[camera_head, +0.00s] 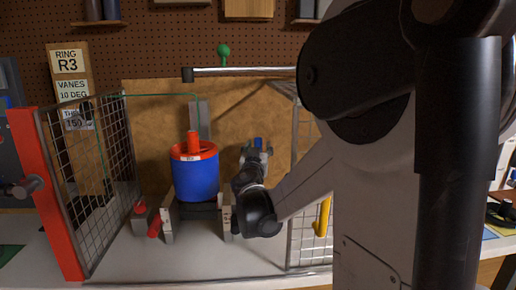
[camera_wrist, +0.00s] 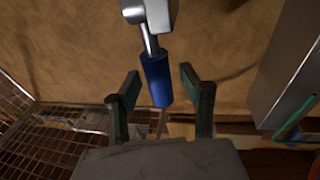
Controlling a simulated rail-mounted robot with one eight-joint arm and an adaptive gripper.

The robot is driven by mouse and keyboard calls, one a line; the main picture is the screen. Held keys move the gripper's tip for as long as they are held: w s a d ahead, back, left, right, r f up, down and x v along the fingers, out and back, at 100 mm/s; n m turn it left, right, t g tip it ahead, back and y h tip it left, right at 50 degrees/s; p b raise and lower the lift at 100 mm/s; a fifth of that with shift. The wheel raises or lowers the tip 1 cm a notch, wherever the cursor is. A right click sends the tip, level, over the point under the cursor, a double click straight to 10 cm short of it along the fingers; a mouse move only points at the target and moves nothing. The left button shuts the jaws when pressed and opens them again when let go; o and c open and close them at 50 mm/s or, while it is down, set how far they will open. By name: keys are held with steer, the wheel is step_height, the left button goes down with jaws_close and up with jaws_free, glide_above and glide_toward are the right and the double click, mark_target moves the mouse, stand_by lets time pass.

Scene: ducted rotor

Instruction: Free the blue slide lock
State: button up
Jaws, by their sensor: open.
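The blue slide lock shows in the wrist view as a blue cylindrical handle (camera_wrist: 157,80) on a bright metal stem with a metal block above it. My gripper (camera_wrist: 160,84) is open, with one dark finger on each side of the handle's lower part. A gap shows on both sides, wider on the right, and no contact is visible. In the head view, a small blue piece (camera_head: 259,142) shows at my gripper (camera_head: 256,151), near the brown back panel. My arm hides much of the right side there.
A blue drum with a red rim (camera_head: 195,178) stands left of my gripper. A mesh guard with a red post (camera_head: 56,190) stands open at the left. A metal bar (camera_head: 240,71) runs above. A yellow handle (camera_head: 323,217) is at the right. Bare white table lies in front.

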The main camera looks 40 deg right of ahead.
steer(key=v, duration=0.7)
steer(key=shift+s, duration=0.2)
steer(key=shift+a, duration=0.2)
